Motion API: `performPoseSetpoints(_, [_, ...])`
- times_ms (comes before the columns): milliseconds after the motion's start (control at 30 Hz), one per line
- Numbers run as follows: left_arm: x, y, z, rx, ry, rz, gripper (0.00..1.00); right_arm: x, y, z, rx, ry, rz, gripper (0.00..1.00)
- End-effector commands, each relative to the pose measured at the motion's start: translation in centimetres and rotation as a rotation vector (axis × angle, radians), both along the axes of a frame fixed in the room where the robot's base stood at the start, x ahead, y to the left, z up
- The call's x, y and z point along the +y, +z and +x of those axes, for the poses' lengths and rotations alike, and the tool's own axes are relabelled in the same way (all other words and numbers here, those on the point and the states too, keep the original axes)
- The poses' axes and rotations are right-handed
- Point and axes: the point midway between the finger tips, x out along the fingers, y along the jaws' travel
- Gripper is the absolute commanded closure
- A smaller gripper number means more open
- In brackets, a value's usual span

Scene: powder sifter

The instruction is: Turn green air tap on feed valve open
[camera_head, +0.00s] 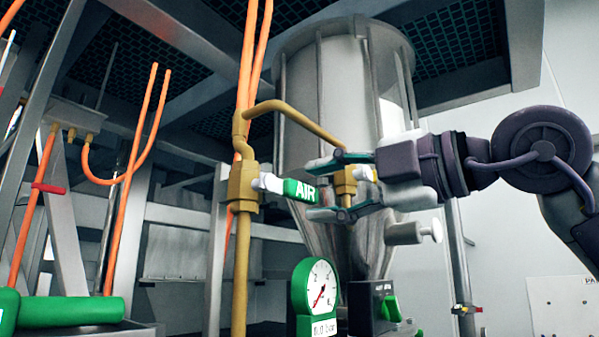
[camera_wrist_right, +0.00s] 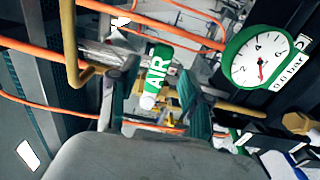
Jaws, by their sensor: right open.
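The green air tap (camera_head: 300,190), a handle marked AIR, sticks out sideways from the brass valve body (camera_head: 242,186) on a vertical brass pipe. It lies about level, across the pipe. My right gripper (camera_head: 316,188) comes in from the right and is open, one finger above the handle's end and one below. In the right wrist view the tap (camera_wrist_right: 158,72) shows between the two spread fingers of the gripper (camera_wrist_right: 154,108), with visible gaps on both sides. The handle's far end is partly hidden by the gripper in the head view. My left gripper is not in view.
A green pressure gauge (camera_head: 316,290) stands below the tap. A steel hopper (camera_head: 310,100) is behind the gripper. Orange hoses (camera_head: 130,180) and a metal frame (camera_head: 216,250) are at the left. A green switch (camera_head: 390,309) sits low, right of the gauge.

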Motion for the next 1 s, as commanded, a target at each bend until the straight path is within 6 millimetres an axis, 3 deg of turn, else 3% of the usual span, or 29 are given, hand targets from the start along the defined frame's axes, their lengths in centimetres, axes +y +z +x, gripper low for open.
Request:
performPoseSetpoints(33, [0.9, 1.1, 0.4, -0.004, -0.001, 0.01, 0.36, 0.8, 0.4, 0.5, 0.002, 0.003, -0.002, 0.52])
performPoseSetpoints(267, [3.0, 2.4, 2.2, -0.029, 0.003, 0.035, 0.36, 2.9, 0.2, 2.0, -0.001, 0.001, 0.0, 0.52])
performPoseSetpoints(633, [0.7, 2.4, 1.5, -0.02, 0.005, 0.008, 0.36, 3.3, 0.0, 2.4, -0.001, 0.001, 0.001, 0.52])
performPoseSetpoints(900, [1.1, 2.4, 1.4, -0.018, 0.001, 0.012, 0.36, 3.3, 0.0, 2.3, -0.001, 0.001, 0.0, 0.97])
performPoseSetpoints(1000, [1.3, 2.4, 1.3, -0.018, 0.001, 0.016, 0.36, 3.3, 0.0, 2.3, -0.001, 0.001, -0.001, 1.0])
